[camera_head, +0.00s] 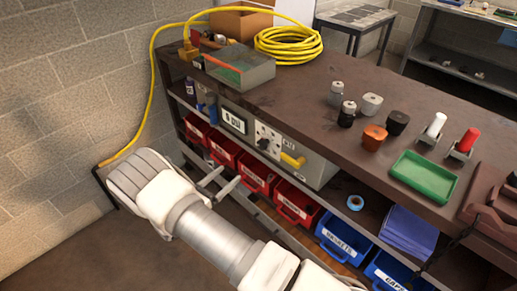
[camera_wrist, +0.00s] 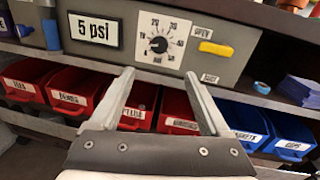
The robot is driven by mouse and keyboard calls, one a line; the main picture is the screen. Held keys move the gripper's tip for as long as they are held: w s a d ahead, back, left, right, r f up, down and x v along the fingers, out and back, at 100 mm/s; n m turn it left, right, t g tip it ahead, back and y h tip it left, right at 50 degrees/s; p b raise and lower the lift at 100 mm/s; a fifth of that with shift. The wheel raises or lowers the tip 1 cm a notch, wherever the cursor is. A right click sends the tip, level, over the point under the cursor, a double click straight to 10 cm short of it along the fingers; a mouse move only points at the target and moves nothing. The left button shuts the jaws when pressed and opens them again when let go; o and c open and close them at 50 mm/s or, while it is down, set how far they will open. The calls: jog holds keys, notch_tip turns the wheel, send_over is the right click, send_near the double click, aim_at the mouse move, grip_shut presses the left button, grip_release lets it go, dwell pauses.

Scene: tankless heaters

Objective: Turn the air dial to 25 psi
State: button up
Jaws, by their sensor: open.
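The air dial is a black knob on a white square scale plate; it shows in the wrist view (camera_wrist: 158,45) at upper centre and in the head view (camera_head: 264,143) on the grey panel. To its left, the display (camera_wrist: 93,31) reads 5 psi. My gripper (camera_wrist: 160,88) is open and empty, its two grey fingers pointing toward the panel from below the dial, apart from it. In the head view my gripper (camera_head: 220,180) is in front of the shelf, left of the dial. The yellow valve handle (camera_wrist: 215,48) sits right of the dial, next to the word OPEN.
Red bins (camera_wrist: 76,91) and blue bins (camera_wrist: 289,137) line the shelf below the panel. A yellow hose (camera_head: 289,45) lies coiled at the back. The space directly before the dial looks clear.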

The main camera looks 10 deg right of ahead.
aim_at(260, 146)
jog(key=x, duration=1.7)
jog(key=shift+w, duration=0.2)
grip_shut()
